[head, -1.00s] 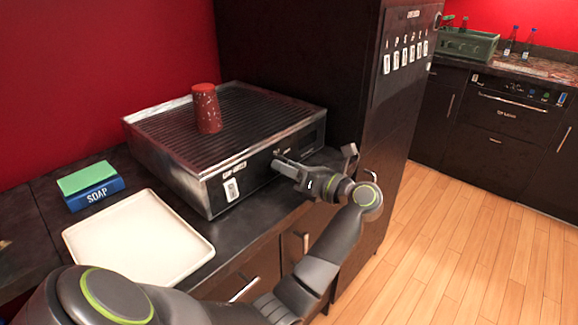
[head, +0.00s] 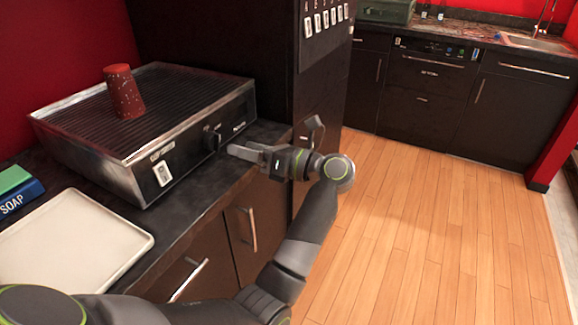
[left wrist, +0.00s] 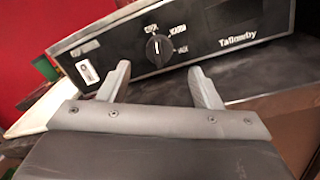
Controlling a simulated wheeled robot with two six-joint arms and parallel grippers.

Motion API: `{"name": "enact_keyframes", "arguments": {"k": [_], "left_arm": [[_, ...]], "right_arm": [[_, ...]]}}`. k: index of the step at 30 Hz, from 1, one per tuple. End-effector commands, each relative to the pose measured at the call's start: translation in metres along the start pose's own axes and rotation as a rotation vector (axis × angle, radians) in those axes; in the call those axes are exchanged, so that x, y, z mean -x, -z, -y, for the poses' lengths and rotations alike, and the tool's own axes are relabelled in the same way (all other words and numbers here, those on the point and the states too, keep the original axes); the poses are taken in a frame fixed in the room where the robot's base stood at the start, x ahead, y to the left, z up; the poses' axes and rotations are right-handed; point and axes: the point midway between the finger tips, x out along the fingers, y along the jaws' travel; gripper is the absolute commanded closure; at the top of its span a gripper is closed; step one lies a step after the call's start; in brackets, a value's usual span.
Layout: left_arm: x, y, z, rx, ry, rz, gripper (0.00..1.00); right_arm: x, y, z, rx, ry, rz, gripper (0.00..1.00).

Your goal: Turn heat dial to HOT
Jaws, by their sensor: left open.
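The heat dial (head: 211,139) is a round black knob on the front panel of the metal grill (head: 190,130). In the left wrist view the dial (left wrist: 159,46) has white labels around it, too blurred to read surely, and its white pointer mark points roughly up. My left gripper (head: 236,150) is just in front of the panel, to the right of the dial in the head view. Its two fingers are open and empty, and the dial shows beyond and between them, apart from them. My right gripper is not in view.
A red speckled cup (head: 124,92) stands on the grill top. A white switch (head: 162,173) is on the panel left of the dial. A cream tray (head: 70,240) and a blue soap box (head: 22,199) lie on the counter. A tall dark cabinet (head: 285,70) stands right of the grill.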

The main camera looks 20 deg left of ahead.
Motion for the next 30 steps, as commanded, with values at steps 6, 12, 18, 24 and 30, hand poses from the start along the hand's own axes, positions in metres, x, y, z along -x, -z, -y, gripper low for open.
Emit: {"name": "enact_keyframes", "arguments": {"k": [6, 12, 18, 24, 30], "left_arm": [[0.055, 0.004, 0.003, 0.000, 0.004, 0.000, 0.42], [0.082, 0.002, 0.002, -0.001, 0.001, 0.001, 0.42], [0.097, 0.001, 0.001, -0.001, 0.001, 0.001, 0.42], [0.104, 0.001, 0.000, -0.001, 0.000, 0.001, 0.42], [0.105, 0.000, 0.000, -0.001, 0.000, 0.001, 0.42]], "right_arm": [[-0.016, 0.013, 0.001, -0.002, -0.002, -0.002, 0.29], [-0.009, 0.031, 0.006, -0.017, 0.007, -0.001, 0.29], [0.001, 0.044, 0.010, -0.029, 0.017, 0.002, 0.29], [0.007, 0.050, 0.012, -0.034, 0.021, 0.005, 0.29], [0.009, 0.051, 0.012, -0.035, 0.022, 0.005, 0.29]]}}
